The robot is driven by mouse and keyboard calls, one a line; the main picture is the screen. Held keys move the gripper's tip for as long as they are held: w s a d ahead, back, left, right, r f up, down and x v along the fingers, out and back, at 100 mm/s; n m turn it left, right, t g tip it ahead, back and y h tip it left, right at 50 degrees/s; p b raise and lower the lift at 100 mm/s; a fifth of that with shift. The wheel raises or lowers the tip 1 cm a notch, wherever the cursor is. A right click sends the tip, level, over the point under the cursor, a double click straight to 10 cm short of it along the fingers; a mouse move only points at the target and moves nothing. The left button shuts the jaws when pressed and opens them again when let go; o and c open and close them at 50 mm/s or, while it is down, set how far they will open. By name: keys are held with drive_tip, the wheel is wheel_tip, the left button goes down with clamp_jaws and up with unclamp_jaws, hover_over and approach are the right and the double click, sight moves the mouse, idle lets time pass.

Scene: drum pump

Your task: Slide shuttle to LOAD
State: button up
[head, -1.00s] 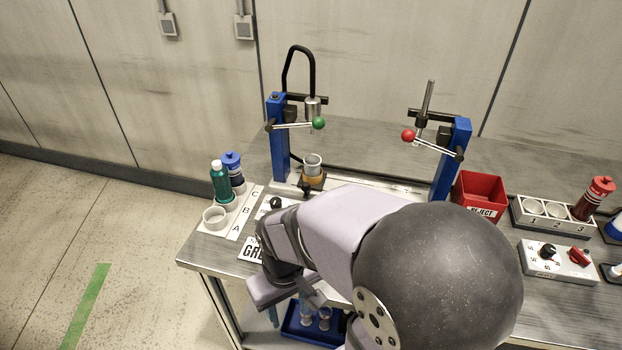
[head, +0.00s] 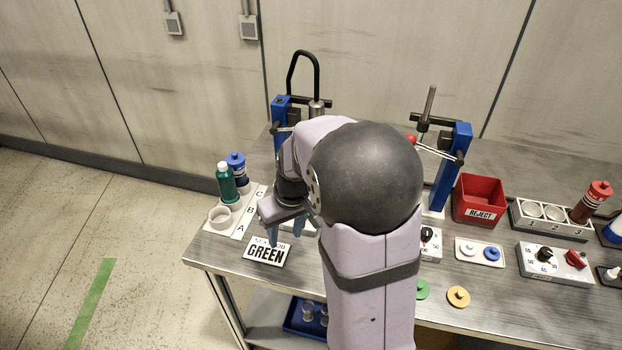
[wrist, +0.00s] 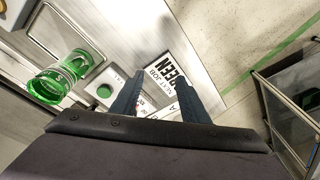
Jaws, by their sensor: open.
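My gripper (head: 284,231) is open and empty, fingers pointing down, low over the left front of the bench beside a white sign reading GREEN (head: 267,254). In the wrist view my gripper's fingers (wrist: 158,80) are apart, in front of that sign. A green-tinted clear cup (wrist: 60,78) stands left of the fingers, beside a panel with a green button (wrist: 103,91). I cannot make out the shuttle or a LOAD mark. My arm hides the middle of the bench and the lower part of the left blue post (head: 281,112) in the head view.
A right blue post (head: 449,168) with a red-knobbed lever and a red REJECT bin (head: 479,200) stand to the right. Green and blue bottles (head: 226,182) and a white ring (head: 220,217) stand at the left edge. A blue tray (head: 304,318) is below the bench.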

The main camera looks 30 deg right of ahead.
drive_tip(key=w+d+r+t+p, duration=0.2)
drive_tip(key=w+d+t+p, duration=0.1)
drive_tip(key=w+d, duration=1.1)
drive_tip(key=shift+g+h, duration=0.3)
drive_tip(key=shift+w+d+f+p, duration=0.25)
drive_tip(key=shift+f+p, duration=0.15)
drive_tip(key=shift+f, duration=0.7)
drive_tip(key=shift+w+d+f+p, duration=0.1)
drive_tip(key=shift+d+f+p, duration=0.25)
drive_tip(key=shift+f, duration=0.7)
drive_tip(key=shift+w+d+f+p, duration=0.2)
drive_tip(key=shift+f+p, duration=0.25)
drive_tip(key=shift+f, duration=0.65)
